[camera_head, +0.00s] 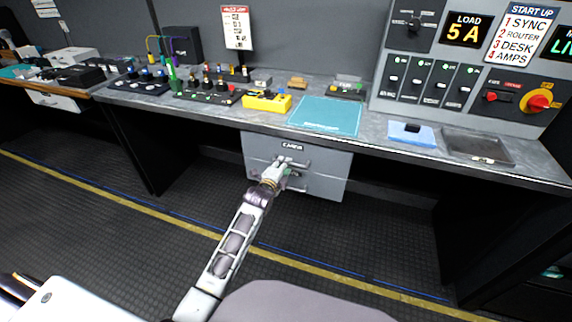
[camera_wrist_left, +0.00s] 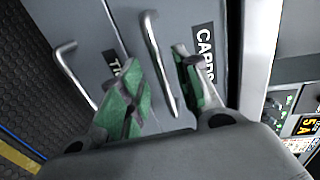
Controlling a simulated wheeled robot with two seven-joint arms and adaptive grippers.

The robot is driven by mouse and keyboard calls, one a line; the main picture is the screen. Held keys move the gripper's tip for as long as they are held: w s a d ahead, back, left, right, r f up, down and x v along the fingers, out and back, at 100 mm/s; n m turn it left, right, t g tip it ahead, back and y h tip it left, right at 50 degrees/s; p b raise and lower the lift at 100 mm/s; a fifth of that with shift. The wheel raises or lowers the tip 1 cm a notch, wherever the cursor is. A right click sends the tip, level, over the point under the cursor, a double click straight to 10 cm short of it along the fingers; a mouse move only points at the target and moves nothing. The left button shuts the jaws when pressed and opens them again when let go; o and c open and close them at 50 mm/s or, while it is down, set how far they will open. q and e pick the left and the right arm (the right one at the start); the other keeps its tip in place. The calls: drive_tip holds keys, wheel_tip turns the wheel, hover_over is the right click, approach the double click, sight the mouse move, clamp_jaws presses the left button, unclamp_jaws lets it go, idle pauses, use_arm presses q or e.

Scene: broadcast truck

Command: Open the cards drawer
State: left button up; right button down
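The cards drawer (camera_head: 330,158) is a grey front with a label reading CARDS, under the desk in the head view, and it looks closed. Its bar handle (camera_wrist_left: 153,45) shows in the left wrist view beside the CARDS label (camera_wrist_left: 205,48). My left gripper (camera_head: 283,170) is at the drawer front. In the left wrist view its green-padded fingers (camera_wrist_left: 155,62) stand open on either side of the handle, with visible gaps to it. My right gripper is not in view.
A second drawer with its own handle (camera_wrist_left: 70,70) and a partly hidden label lies below. The desktop (camera_head: 275,118) above holds a teal mat (camera_head: 325,116), a yellow box (camera_head: 267,102) and control panels. Open floor (camera_head: 150,230) lies in front.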

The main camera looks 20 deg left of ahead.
use_arm(q)
drive_tip(key=x, duration=0.3)
drive_tip(key=shift+b, duration=0.35)
drive_tip(key=shift+w+f, duration=0.1)
drive_tip(key=shift+w, duration=0.1)
drive_tip(key=c, duration=0.7)
clamp_jaws()
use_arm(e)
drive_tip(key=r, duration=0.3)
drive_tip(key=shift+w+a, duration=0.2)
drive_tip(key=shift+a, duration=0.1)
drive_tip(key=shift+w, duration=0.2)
